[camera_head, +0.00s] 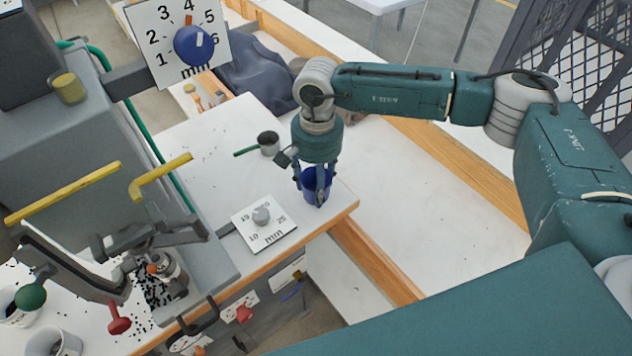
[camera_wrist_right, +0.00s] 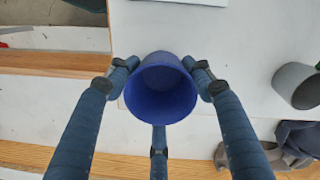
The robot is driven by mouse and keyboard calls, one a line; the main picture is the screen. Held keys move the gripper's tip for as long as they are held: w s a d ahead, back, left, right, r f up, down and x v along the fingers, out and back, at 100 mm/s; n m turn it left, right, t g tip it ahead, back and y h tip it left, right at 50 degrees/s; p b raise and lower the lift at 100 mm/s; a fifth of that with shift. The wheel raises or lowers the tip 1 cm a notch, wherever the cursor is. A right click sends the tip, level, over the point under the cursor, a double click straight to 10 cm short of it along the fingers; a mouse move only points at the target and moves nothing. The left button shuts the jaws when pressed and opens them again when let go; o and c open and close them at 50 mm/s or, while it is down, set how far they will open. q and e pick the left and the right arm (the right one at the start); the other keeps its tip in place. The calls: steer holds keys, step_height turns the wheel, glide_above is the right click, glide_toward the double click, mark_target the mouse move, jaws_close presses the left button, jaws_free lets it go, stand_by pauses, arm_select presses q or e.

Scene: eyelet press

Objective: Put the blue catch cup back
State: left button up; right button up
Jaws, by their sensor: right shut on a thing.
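The blue catch cup (camera_head: 314,180) is at the right corner of the white worktop, in the grip of my right gripper (camera_head: 316,186). In the right wrist view the cup (camera_wrist_right: 161,88) shows its open mouth and empty inside. The fingers of my right gripper (camera_wrist_right: 160,95) close around its outside. I cannot tell whether the cup's base touches the worktop. The eyelet press (camera_head: 60,150) stands at the left, with black bits scattered around its lower tooling (camera_head: 165,280). My left gripper is not in view.
A grey cup with a green handle (camera_head: 268,143) stands behind the blue cup. A dial with a blue knob (camera_head: 190,45) hangs above. The worktop's wooden edge (camera_head: 335,222) is close by.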

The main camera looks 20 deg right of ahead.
steer(key=shift+f, duration=0.3)
steer(key=o, duration=0.6)
steer(key=shift+b, duration=0.3)
steer(key=o, duration=0.5)
